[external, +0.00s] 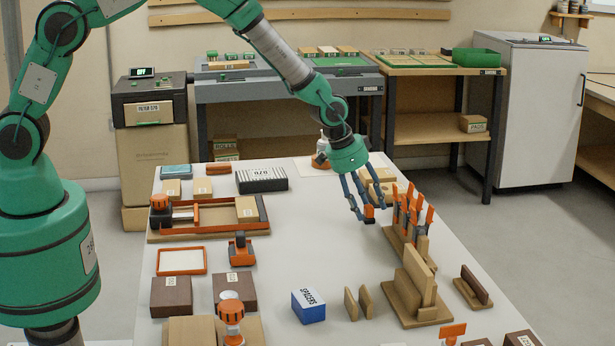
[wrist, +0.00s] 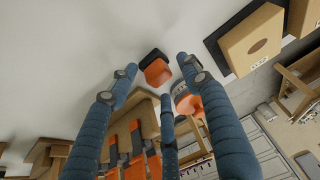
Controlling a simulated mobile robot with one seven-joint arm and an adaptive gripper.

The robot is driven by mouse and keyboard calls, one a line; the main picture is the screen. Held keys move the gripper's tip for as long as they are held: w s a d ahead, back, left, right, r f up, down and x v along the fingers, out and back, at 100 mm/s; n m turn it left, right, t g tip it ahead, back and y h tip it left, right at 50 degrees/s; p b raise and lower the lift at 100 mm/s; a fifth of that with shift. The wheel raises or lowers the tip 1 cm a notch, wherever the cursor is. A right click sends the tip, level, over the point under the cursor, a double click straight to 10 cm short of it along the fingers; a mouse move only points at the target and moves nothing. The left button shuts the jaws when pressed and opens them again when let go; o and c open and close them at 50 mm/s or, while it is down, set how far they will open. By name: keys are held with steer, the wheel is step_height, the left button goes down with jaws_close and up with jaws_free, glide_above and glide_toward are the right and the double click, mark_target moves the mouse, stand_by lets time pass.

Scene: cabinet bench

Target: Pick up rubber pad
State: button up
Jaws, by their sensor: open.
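A small orange block with a black part (external: 369,212) sits on the white bench top just under my gripper. In the wrist view the orange block (wrist: 158,73) lies against a dark piece (wrist: 151,56); I take this to be the rubber pad, but no label confirms it. My gripper (external: 364,207) points down beside and above it, with its blue fingers spread. In the wrist view my gripper (wrist: 160,80) is open, with fingers on both sides of the block and one below it. Nothing is held. Whether a finger touches the block cannot be told.
A wooden rack of orange-handled tools (external: 408,225) stands close on the right. Wooden pieces (external: 382,178) lie just behind my gripper, and an orange-based bottle (external: 321,155) is behind left. A blue spacers box (external: 308,305) stands nearer. The bench centre (external: 310,235) is clear.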

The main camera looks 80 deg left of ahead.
mark_target(367, 206)
steer(key=c, duration=1.2)
steer(key=shift+o, duration=0.2)
steer(key=shift+r, duration=0.7)
step_height(367, 206, up, 2)
steer(key=shift+r+p, duration=0.2)
steer(key=shift+p, duration=0.35)
steer(key=s+d+r+p, duration=0.1)
steer(key=s, duration=1.5)
steer(key=shift+p, duration=0.35)
steer(key=shift+d+r, duration=0.1)
